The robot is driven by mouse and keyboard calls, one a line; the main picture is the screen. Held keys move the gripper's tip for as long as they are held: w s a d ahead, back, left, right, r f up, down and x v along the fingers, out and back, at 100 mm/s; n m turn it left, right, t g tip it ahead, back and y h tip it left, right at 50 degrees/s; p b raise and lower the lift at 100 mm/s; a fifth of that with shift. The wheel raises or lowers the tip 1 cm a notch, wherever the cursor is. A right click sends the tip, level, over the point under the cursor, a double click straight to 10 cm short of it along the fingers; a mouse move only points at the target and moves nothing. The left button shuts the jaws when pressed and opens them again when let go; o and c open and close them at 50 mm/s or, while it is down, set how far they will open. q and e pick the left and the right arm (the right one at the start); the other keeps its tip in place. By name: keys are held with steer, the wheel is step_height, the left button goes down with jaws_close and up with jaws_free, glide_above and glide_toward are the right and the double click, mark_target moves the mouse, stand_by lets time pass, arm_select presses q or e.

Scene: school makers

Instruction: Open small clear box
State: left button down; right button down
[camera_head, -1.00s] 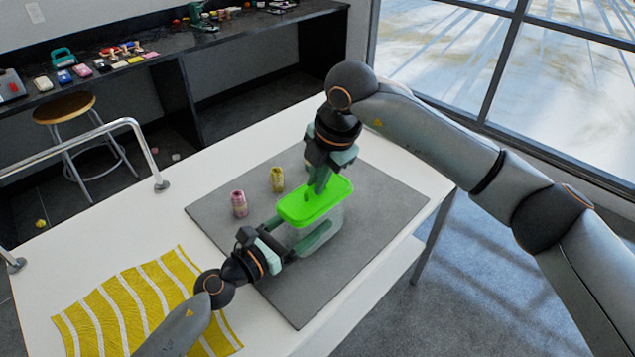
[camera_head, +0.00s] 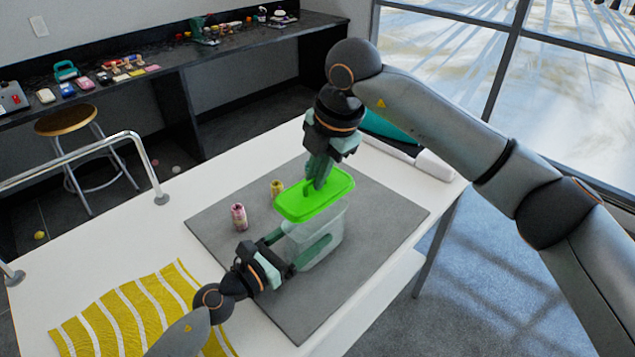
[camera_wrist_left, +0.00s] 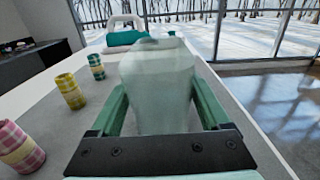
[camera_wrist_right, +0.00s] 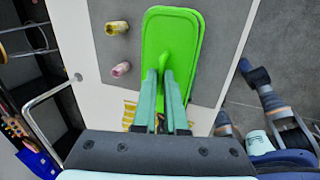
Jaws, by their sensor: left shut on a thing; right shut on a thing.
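The clear box (camera_head: 322,243) stands on the grey mat. My left gripper (camera_head: 299,245) is shut around it, one finger on each side; the left wrist view shows the box (camera_wrist_left: 158,88) between the fingers, its top without green. The bright green lid (camera_head: 316,196) is in my right gripper (camera_head: 317,184), which grips a small raised handle (camera_wrist_right: 161,75) on its top. The lid is above the box, apart from its rim and slightly tilted.
The grey mat (camera_head: 375,208) lies on the white table. A pink checked jar (camera_head: 239,217) and a yellow one (camera_head: 277,189) stand left of the box; the left wrist view also shows a teal jar (camera_wrist_left: 96,66). A yellow striped cloth (camera_head: 135,310) lies at the near left.

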arm_select(q)
jaws_free()
